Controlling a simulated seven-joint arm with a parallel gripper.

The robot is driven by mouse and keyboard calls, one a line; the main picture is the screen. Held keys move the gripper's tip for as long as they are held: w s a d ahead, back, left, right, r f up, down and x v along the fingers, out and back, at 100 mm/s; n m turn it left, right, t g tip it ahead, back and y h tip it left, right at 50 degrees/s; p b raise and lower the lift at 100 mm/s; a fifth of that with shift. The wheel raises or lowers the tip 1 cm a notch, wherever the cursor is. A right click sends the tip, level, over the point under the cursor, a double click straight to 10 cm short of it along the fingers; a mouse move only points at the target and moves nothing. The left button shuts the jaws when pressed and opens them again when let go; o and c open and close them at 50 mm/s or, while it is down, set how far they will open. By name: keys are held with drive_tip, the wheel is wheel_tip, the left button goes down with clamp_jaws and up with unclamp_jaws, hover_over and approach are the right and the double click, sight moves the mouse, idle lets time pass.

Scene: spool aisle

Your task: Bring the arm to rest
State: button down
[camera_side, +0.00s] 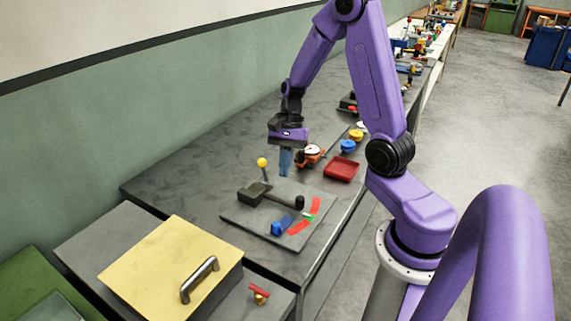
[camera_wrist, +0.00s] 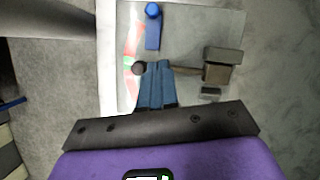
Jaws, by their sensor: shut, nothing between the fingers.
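My gripper (camera_side: 285,171) hangs pointing down from the purple arm, above the grey bench (camera_side: 163,185). Its blue fingers are together with nothing between them; they also show in the wrist view (camera_wrist: 155,68). In the wrist view the fingers overlap part of the lever (camera_wrist: 188,71). I cannot tell the exact gap between fingertips and board.
A red tray (camera_side: 342,169), an orange device with a white dial (camera_side: 311,152) and a blue-and-yellow part (camera_side: 348,146) stand near the gripper. A yellow lid with a handle (camera_side: 160,265) is at the front left. The bench's left part is clear.

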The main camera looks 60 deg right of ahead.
drive_tip(key=shift+d+r, duration=0.1)
drive_tip(key=shift+r, duration=0.2)
drive_tip(key=s+a+r+n+h, duration=0.1)
drive_tip(key=s+a+r+n, duration=0.1)
drive_tip(key=s+a+n, duration=0.3)
drive_tip(key=s+a+r+n+t+h, duration=0.1)
drive_tip(key=s+a+r+n, duration=0.2)
drive_tip(key=n, duration=1)
drive_tip(key=s+a+r+n+h, duration=0.1)
drive_tip(key=s+a+r+n, duration=0.2)
drive_tip(key=s+a+n, duration=0.4)
drive_tip(key=s+n, duration=0.2)
drive_tip(key=s, duration=0.2)
drive_tip(key=shift+s+n+h, duration=0.3)
drive_tip(key=shift+h, duration=0.1)
drive_tip(key=shift+w, duration=0.1)
